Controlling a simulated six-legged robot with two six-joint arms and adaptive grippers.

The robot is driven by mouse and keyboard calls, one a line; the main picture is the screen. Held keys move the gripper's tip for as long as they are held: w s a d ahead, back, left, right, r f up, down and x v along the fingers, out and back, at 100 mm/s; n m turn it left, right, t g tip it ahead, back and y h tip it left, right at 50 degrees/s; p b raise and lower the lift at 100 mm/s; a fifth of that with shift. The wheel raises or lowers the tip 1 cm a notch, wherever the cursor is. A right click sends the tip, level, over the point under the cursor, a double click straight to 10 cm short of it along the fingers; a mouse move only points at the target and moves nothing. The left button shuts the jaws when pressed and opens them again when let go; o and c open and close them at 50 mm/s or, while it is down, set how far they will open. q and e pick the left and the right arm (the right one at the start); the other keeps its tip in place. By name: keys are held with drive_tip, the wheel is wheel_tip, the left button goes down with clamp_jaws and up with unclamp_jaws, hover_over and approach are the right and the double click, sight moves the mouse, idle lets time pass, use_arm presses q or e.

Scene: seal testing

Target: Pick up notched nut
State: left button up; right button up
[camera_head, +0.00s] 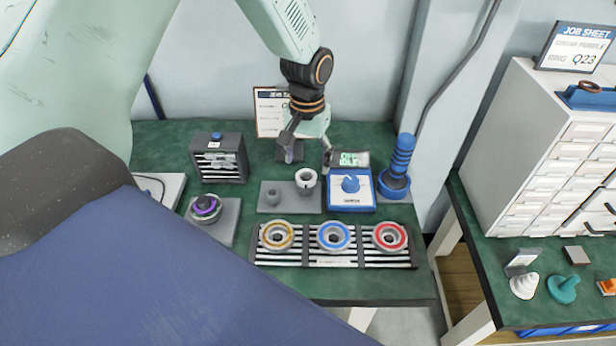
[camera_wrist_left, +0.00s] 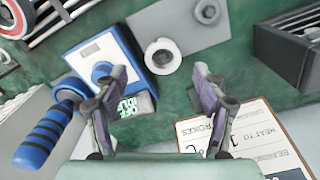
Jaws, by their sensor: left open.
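The notched nut (camera_head: 306,180) is a white ring with a dark hole and notches in its rim. It sits upright on a grey plate (camera_head: 276,203) on the green bench, beside a smaller grey piece (camera_head: 273,196). My left gripper (camera_head: 309,160) is open and empty, pointing down above and a little behind the nut. In the left wrist view the nut (camera_wrist_left: 163,56) shows just beyond and between the spread fingertips (camera_wrist_left: 163,78), apart from both. My right gripper is not in view.
A blue tester with a display (camera_head: 350,190) stands close right of the nut, with a ribbed blue post (camera_head: 400,165) beyond. A slatted rack (camera_head: 318,263) with yellow, blue and red rings lies in front. A dark slatted box (camera_head: 220,160) is left; a job sheet (camera_head: 268,112) stands behind.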

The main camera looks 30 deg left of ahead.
sight(306, 178)
use_arm(q)
drive_tip(key=f, duration=0.4)
drive_tip(key=shift+w+a+f, duration=0.15)
drive_tip(key=shift+w+a, duration=0.1)
drive_tip(key=shift+a, duration=0.05)
drive_tip(key=shift+s, duration=0.25)
drive_tip(key=shift+s+d, duration=0.1)
drive_tip(key=shift+s, duration=0.1)
drive_tip(key=shift+w, duration=0.2)
drive_tip(key=shift+w+f, duration=0.25)
drive_tip(key=shift+w, duration=0.1)
drive_tip(key=c, duration=0.3)
drive_tip(key=shift+s+r, duration=0.3)
drive_tip(key=shift+s, duration=0.15)
drive_tip(key=c, duration=0.6)
drive_tip(key=shift+w+f, duration=0.2)
drive_tip(key=shift+w, duration=0.1)
drive_tip(key=c, duration=0.4)
drive_tip(key=shift+s+r, duration=0.1)
drive_tip(key=shift+c, duration=0.2)
